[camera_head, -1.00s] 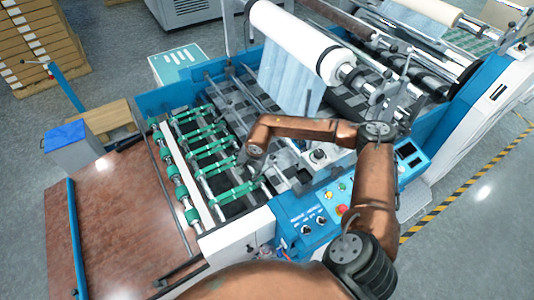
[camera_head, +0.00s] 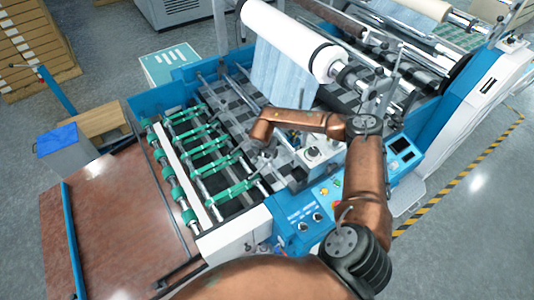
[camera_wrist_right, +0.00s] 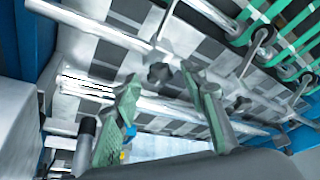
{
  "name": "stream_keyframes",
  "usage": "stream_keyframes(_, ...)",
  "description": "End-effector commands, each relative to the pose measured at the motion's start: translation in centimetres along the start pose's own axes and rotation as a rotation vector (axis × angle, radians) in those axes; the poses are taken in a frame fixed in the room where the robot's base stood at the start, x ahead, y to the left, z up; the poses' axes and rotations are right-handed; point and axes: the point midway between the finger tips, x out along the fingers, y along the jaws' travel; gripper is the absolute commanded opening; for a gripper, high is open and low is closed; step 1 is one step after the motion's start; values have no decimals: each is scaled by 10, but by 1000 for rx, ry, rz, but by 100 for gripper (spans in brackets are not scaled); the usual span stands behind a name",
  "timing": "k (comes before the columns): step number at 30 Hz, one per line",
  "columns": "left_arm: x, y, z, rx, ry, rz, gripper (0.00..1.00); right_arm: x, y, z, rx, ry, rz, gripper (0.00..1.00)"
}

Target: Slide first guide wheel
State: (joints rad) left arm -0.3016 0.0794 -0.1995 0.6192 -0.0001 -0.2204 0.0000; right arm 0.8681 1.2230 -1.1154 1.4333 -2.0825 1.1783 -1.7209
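My right gripper (camera_head: 263,150) hangs low over the machine's feed bed, just right of the green-banded rollers (camera_head: 232,190). In the right wrist view its two green-padded fingers (camera_wrist_right: 166,105) stand apart with a gap between them. A small dark wheel-like knob (camera_wrist_right: 160,73) shows beyond the gap, near a shiny metal rod (camera_wrist_right: 150,104). I cannot tell whether either finger touches a knob or which one is the first guide wheel. My left gripper is not in view.
A white film roll (camera_head: 285,38) sits behind the gripper, with its sheet hanging down to the bed. A control panel (camera_head: 310,215) with buttons lies in front, close below my right arm. Rods and checkered strips crowd the bed.

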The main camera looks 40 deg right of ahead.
Motion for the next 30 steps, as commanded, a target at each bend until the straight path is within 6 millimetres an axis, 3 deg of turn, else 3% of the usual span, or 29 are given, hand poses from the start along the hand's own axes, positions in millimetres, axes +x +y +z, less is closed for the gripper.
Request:
stream_keyframes(6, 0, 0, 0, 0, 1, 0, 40, 0, 0, 0, 0, 0, 0, 39)
stream_keyframes(23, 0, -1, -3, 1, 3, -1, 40, 0, 0, 0, 0, 0, -1, 1)
stream_keyframes(30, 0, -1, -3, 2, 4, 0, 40, 0, 0, 0, 0, 0, -1, 0)
